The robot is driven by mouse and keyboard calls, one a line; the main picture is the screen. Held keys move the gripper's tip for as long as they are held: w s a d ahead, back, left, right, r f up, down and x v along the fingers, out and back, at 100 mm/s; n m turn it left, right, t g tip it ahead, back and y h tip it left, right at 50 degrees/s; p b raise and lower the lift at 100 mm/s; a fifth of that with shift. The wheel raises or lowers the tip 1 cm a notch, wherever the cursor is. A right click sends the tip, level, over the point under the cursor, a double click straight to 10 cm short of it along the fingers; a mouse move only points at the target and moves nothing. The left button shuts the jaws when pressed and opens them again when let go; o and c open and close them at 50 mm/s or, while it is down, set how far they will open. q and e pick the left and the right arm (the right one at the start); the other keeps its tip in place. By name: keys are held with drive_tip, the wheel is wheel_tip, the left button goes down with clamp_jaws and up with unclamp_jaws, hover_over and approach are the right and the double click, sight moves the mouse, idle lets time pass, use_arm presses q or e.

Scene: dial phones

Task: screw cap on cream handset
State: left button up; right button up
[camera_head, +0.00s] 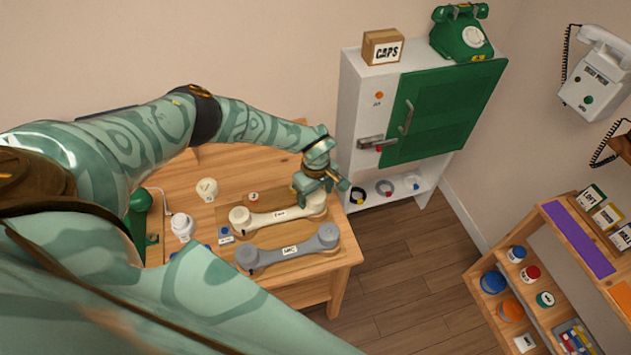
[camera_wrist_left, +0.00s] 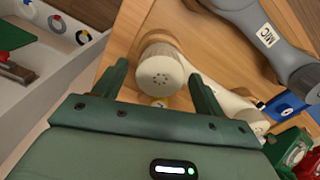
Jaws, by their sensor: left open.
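The cream handset (camera_head: 278,214) lies on the wooden table with a small label on its grip. Its right end is partly hidden by my left gripper (camera_head: 322,188), which reaches down from above. In the left wrist view, a round cream end with a perforated face (camera_wrist_left: 160,76) stands between the two spread fingers of my left gripper (camera_wrist_left: 161,90), with gaps on both sides. I cannot tell whether this perforated face is a separate cap. The other cream end (camera_wrist_left: 247,118) shows farther right. My right gripper is not in view.
A grey handset (camera_head: 290,247) marked MIC lies close in front of the cream one. A blue block (camera_head: 225,234), a small white piece with a red mark (camera_head: 253,197) and a round white piece (camera_head: 207,188) are nearby. A white cabinet (camera_head: 352,110) stands behind the table's right end.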

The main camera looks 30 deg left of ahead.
use_arm(q)
drive_tip(key=n, duration=0.1)
drive_tip(key=n+p, duration=0.1)
drive_tip(key=n, duration=0.2)
drive_tip(key=shift+r+n, duration=0.25)
drive_tip(key=shift+n, duration=0.05)
drive_tip(key=shift+f+n, duration=0.15)
drive_tip(key=shift+n, duration=0.75)
drive_tip(key=shift+f, duration=0.1)
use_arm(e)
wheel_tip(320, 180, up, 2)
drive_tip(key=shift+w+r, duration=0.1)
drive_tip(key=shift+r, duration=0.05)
use_arm(q)
drive_tip(key=c, duration=0.9)
drive_tip(key=m+b, duration=0.1)
drive_tip(key=m, duration=0.3)
drive_tip(key=shift+f+b, duration=0.2)
drive_tip(key=shift+b, duration=0.15)
drive_tip(key=shift+m, duration=1)
drive_tip(key=shift+r+m, duration=0.2)
drive_tip(key=shift+m, duration=0.3)
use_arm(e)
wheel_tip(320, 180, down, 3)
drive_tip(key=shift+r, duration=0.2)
